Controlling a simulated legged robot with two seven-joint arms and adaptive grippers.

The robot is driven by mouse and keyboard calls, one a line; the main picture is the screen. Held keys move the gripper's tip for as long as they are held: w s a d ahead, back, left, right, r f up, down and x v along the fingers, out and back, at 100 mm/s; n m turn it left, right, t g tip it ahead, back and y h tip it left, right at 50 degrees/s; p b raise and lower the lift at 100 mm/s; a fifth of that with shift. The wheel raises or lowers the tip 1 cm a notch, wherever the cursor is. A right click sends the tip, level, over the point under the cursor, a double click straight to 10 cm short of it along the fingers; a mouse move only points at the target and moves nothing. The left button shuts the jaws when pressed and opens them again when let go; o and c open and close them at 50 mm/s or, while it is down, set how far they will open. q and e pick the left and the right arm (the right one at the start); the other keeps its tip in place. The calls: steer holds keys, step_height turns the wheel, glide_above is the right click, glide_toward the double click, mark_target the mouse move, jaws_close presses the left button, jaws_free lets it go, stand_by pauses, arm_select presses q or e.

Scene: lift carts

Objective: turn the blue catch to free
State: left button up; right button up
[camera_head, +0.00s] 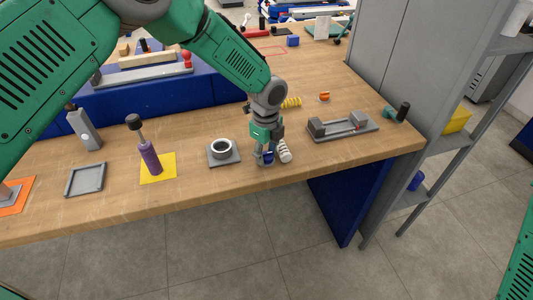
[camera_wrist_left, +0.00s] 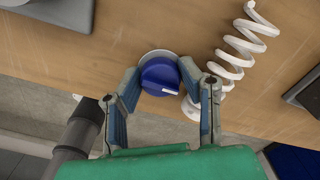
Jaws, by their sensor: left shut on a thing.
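The blue catch (camera_wrist_left: 158,74) is a round dark-blue knob with a short white mark, set on a pale round base at the table's front edge. The mark points to the right in the left wrist view. My left gripper (camera_wrist_left: 161,80) is shut on the knob, one finger on each side. In the head view my left gripper (camera_head: 265,155) points down at the front edge, and only a bit of the blue catch (camera_head: 268,156) shows between the fingers. My right gripper is out of view.
A white coiled spring (camera_head: 285,152) stands just right of the catch. A grey block with a ring (camera_head: 222,151) is to the left, and a grey fixture (camera_head: 342,126) to the right. A purple-handled tool (camera_head: 150,158) stands on a yellow square. A grey cabinet (camera_head: 400,60) borders the table's right.

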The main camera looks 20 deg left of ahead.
mark_target(267, 151)
arm_select(q)
steer(key=shift+w+r, duration=0.15)
steer(key=shift+w, duration=0.05)
steer(key=o, duration=1.1)
steer(key=shift+r, duration=0.25)
step_height(267, 151, up, 11)
steer(key=shift+r, duration=0.1)
